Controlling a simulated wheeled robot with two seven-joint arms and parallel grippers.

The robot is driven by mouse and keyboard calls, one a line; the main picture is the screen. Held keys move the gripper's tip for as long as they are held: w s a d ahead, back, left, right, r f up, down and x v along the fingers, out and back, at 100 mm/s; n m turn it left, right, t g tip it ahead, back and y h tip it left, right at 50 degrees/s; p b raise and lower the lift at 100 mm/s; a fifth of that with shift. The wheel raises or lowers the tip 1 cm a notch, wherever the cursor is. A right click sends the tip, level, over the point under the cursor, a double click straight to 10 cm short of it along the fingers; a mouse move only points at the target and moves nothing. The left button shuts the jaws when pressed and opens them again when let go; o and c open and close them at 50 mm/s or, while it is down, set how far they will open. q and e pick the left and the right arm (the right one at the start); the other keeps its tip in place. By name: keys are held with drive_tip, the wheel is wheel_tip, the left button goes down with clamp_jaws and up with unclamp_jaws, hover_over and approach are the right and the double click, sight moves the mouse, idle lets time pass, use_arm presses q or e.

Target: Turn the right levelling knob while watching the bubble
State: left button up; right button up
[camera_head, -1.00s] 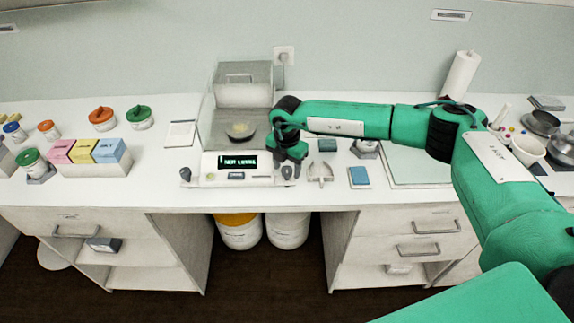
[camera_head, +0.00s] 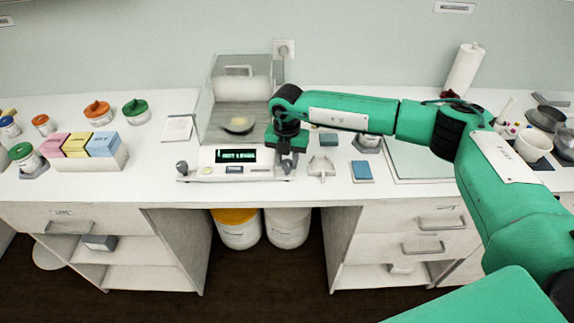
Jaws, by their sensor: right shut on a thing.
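The balance (camera_head: 268,172) stands on the white counter with a lit display (camera_head: 236,156). A small round yellow-green spot (camera_head: 207,170) on its front left looks like the level; its bubble is too small to make out. The left levelling knob (camera_head: 181,167) is dark grey and free at the left front corner. My right gripper (camera_head: 288,158) points down at the right front corner, shut on the right levelling knob (camera_head: 288,169). The fingers hide most of that knob. My left gripper is not in view.
A glass draft shield (camera_head: 203,105) encloses the pan (camera_head: 238,126), close to my right wrist. A grey scoop-like piece (camera_head: 321,167) and a blue block (camera_head: 362,171) lie to the right. A box of coloured packets (camera_head: 88,160) stands left.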

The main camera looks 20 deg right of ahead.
drive_tip(key=n+b, duration=0.6)
drive_tip(key=shift+w+f, duration=0.1)
drive_tip(key=shift+f, duration=0.05)
drive_tip(key=shift+n+b, duration=0.55)
drive_tip(key=shift+n, duration=0.05)
drive_tip(key=shift+n+b, duration=0.35)
drive_tip(key=shift+n, duration=0.05)
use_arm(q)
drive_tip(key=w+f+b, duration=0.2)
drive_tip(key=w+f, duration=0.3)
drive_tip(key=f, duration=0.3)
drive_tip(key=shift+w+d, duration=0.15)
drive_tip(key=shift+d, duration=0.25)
use_arm(e)
drive_tip(key=shift+r+n, duration=0.25)
drive_tip(key=shift+n, duration=1.15)
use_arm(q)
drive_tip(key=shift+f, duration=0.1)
use_arm(e)
drive_tip(key=o, duration=1)
